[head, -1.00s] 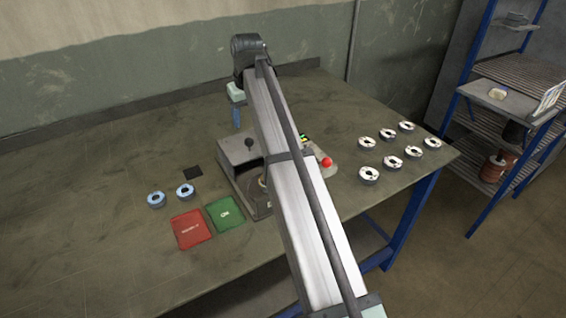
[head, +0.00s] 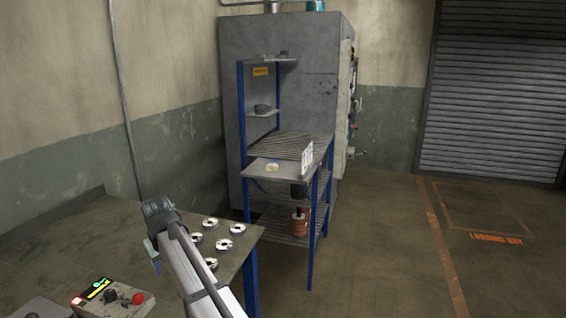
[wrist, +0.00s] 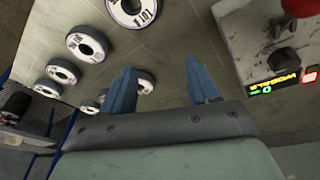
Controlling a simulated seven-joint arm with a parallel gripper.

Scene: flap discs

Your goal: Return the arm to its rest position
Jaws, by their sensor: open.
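In the head view my gripper (head: 154,258) is small at the end of my raised arm, over the table (head: 62,240), just left of the white-topped flap discs (head: 224,244). My arm hides part of the disc group in the head view.
A control box (head: 112,298) with a red button and lit display stands at the table's front left; it is at upper right in the wrist view (wrist: 270,50). A blue-framed rack (head: 330,205) stands beyond the table. Open floor (head: 400,250) lies at right.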

